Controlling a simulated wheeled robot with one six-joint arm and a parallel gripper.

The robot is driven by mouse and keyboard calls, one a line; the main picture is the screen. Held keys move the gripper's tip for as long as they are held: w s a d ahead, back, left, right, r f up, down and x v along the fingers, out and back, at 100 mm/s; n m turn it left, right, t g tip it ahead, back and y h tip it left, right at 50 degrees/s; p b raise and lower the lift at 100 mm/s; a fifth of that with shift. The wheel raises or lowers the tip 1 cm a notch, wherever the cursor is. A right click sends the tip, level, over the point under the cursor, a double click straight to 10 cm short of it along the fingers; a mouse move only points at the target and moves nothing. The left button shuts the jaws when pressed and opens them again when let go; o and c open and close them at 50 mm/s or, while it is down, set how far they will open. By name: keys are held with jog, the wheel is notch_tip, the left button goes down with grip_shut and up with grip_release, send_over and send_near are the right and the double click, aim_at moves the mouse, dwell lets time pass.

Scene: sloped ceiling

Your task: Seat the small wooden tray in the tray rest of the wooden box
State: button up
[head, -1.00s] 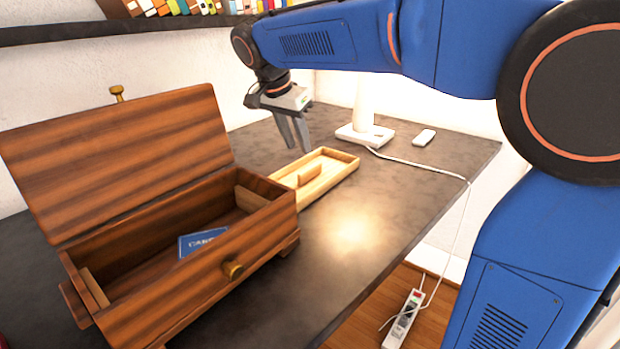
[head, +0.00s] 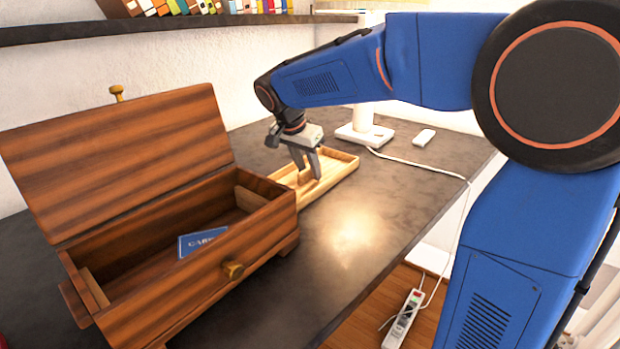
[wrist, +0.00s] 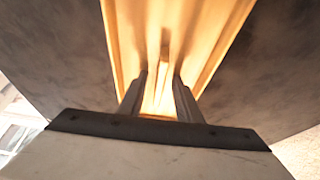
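The small light-wood tray (head: 343,166) lies flat on the dark table, right of the wooden box (head: 185,300). The box is striped brown with its lid (head: 120,160) raised. Inside are lighter wooden ledges at the left end (head: 95,289) and right end (head: 250,199); these look like the tray rest. My gripper (head: 309,174) points down over the tray's middle, its fingers apart. In the wrist view the fingers (wrist: 160,76) show a gap, in line with the tray's raised handle (wrist: 164,42). Contact with the handle cannot be made out.
A blue card (head: 201,241) lies in the box. Behind the tray are a white lamp base (head: 364,135) and a small white object (head: 424,137). A white cable (head: 420,165) crosses the table's right side. The front table is clear.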

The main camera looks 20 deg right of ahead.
grip_shut()
jog(key=shift+r, duration=0.1)
